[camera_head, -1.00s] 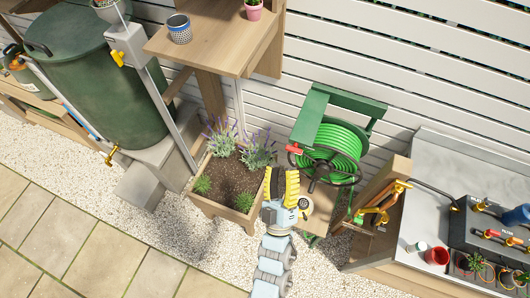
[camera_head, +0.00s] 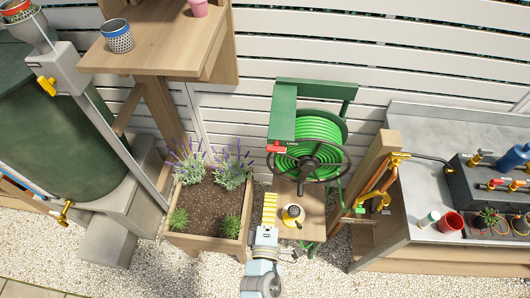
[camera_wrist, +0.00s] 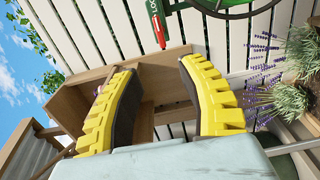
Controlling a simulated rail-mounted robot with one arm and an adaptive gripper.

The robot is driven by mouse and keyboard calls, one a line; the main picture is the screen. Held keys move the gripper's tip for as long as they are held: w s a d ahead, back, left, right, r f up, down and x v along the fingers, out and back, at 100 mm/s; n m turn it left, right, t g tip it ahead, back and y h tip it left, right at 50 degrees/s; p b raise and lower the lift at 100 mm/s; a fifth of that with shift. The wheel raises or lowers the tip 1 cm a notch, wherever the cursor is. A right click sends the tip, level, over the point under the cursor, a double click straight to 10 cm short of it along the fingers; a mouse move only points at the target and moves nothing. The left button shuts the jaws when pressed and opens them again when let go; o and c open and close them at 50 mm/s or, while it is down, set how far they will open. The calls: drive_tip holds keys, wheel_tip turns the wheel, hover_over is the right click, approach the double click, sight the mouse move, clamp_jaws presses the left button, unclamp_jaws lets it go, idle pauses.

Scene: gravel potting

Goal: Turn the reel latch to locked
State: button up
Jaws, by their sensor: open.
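The hose reel (camera_head: 318,145) has a green frame, a coiled bright green hose and a dark hand wheel, and stands against the white fence in the head view. Its red latch (camera_head: 277,147) sticks out at the left of the green housing (camera_head: 284,120). The red latch also shows at the top of the wrist view (camera_wrist: 158,27), beside the green housing edge. My gripper (camera_head: 269,210) is below and slightly left of the latch in the head view, apart from it. Its yellow ridged fingers are spread with nothing between them in the wrist view (camera_wrist: 163,98).
A wooden planter (camera_head: 211,213) with lavender is left of my gripper. A wooden shelf (camera_head: 160,50) overhangs at upper left. A bench with taps (camera_head: 425,180) is at right.

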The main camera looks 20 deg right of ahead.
sight(276, 152)
drive_tip(key=shift+p+x, duration=0.95)
drive_tip(key=shift+x, duration=7.65)
clamp_jaws()
